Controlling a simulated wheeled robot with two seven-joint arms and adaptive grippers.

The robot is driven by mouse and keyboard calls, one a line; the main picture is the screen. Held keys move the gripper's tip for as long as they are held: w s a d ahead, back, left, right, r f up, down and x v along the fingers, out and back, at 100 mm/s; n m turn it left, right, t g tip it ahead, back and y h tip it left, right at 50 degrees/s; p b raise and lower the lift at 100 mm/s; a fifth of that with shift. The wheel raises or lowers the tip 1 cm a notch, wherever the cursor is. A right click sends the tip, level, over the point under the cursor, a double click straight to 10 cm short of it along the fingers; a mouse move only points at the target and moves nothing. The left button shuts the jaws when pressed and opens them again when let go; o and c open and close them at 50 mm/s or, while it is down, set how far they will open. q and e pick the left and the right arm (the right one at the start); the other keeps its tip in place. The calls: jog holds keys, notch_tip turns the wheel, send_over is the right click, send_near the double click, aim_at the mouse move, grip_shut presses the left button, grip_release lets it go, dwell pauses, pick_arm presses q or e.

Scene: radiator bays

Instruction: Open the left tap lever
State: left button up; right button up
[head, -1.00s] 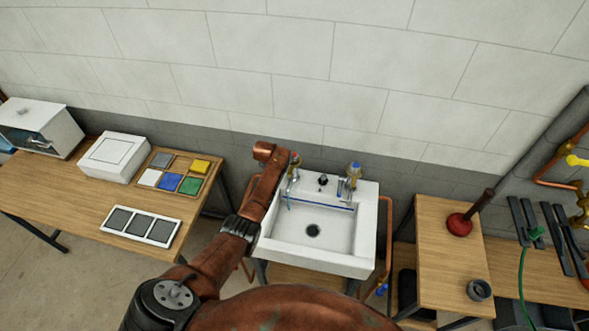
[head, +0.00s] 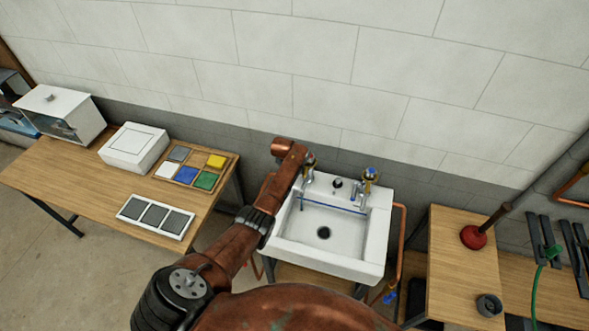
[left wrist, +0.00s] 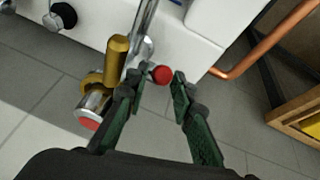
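The left tap (head: 309,163) stands at the back left of the white sink (head: 377,240), partly hidden by my left arm in the head view. In the left wrist view it shows a brass body (left wrist: 114,62), a chrome end with a red cap (left wrist: 88,121) and a red ball knob (left wrist: 161,75). My left gripper (left wrist: 156,80) is open, with its two green fingers on either side of the red knob; I cannot tell whether they touch it. The right tap (head: 369,178), with a blue mark, stands at the sink's back right. My right gripper is not in view.
A wooden table (head: 80,180) at left holds a white box (head: 134,148) and a tray of coloured tiles. A wooden stand (head: 450,260) with a red plunger (head: 474,237) is right of the sink. A copper pipe (head: 401,235) runs beside the sink.

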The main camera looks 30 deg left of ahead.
pick_arm(q)
jog(key=v, duration=1.2)
dwell(0.3)
